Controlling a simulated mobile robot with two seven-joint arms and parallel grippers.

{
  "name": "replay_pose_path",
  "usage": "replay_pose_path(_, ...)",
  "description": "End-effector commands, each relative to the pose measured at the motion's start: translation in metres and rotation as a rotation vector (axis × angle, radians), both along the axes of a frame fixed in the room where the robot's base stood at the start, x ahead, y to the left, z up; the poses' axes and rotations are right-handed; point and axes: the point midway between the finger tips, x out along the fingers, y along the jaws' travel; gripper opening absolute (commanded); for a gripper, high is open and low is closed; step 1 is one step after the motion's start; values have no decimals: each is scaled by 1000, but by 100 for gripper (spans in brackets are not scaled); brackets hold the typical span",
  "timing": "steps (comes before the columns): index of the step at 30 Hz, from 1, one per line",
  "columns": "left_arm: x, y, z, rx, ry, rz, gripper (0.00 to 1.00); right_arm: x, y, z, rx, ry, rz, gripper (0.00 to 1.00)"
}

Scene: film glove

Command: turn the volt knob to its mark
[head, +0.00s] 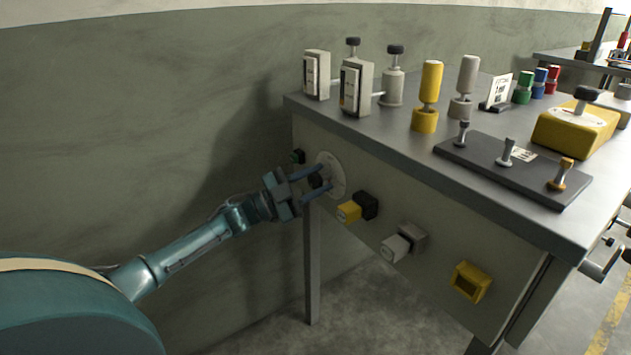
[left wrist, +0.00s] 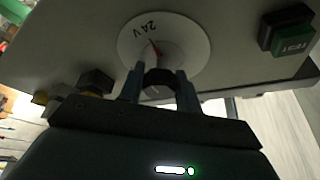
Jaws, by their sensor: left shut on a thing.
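The volt knob (head: 315,181) is small and black and sits on a round pale dial plate (head: 333,162) on the front panel of the bench. My left gripper (head: 322,180) is shut on the knob, with one finger on each side. In the left wrist view the knob (left wrist: 158,82) is between the two fingers (left wrist: 159,78), below the dial plate (left wrist: 190,43). The knob's own pointer line cannot be made out clearly. My right gripper is not in view.
A green TEST button (left wrist: 293,42) in a black housing is beside the dial. Yellow (head: 348,211) and grey (head: 395,248) push blocks and a yellow socket (head: 470,281) line the panel rightward. Several fixtures stand on the bench top (head: 400,125). The wall side is clear.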

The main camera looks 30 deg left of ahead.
Motion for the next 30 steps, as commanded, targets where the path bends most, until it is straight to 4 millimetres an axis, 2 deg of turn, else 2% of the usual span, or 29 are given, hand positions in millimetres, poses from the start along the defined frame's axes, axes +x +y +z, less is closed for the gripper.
replay_pose_path(5,0,0,0,4,-2,0,11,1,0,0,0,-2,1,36)
replay_pose_path(6,0,0,0,4,-2,0,37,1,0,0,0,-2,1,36)
replay_pose_path(13,0,0,0,2,-1,0,55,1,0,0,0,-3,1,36)
replay_pose_path(23,-4,3,-2,0,2,0,55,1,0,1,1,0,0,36)
replay_pose_path(26,-15,11,-6,2,4,1,55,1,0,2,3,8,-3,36)
replay_pose_path(30,-38,28,-15,2,7,1,55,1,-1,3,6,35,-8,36)
